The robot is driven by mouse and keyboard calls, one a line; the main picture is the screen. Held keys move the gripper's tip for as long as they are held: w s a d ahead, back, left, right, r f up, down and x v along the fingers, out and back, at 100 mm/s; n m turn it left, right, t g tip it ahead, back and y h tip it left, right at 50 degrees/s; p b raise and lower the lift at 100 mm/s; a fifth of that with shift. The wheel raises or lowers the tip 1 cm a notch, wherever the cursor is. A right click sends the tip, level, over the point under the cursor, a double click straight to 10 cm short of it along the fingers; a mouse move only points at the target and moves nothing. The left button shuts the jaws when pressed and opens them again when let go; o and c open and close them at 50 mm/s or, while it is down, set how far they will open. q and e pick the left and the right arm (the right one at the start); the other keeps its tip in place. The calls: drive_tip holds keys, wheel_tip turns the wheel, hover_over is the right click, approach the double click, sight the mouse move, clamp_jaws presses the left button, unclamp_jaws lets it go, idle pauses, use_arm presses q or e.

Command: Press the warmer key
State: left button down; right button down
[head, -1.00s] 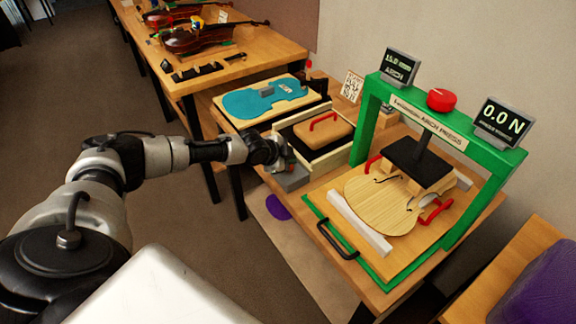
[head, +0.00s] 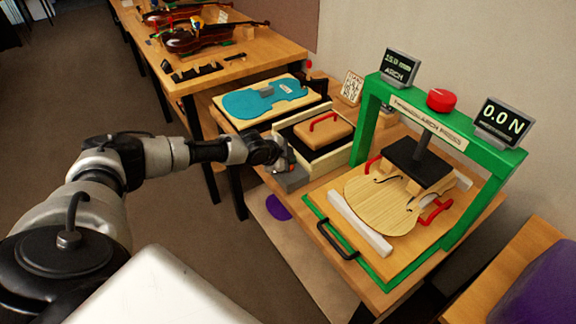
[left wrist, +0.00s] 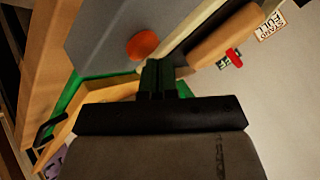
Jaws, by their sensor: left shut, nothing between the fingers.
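The warmer key is a round orange-red button (left wrist: 142,44) on a grey box in the left wrist view. The grey box (head: 291,181) stands at the bench's left front edge in the head view, where the key is largely hidden by my gripper. My left gripper (head: 287,160) is just above this box, shut and empty. Its dark fingertips (left wrist: 158,76) appear below and slightly right of the button in the left wrist view. I cannot tell whether they touch anything. My right gripper is not in view.
Beside the grey box is a pale-walled warmer (head: 330,160) with a red-handled wooden block on top. A green arch press (head: 480,187) holds a violin plate (head: 378,200) at right. A teal violin form (head: 262,99) lies behind. Floor is open at left.

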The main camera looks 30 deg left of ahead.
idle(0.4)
use_arm(q)
drive_tip(key=shift+f+b, duration=0.4)
drive_tip(key=shift+f, duration=0.05)
drive_tip(key=shift+r, duration=0.1)
drive_tip(key=shift+r+p, duration=0.3)
drive_tip(key=shift+p, duration=0.05)
drive_tip(key=shift+r, duration=0.1)
wheel_tip(320, 180, up, 6)
drive_tip(key=p, duration=0.5)
idle(0.6)
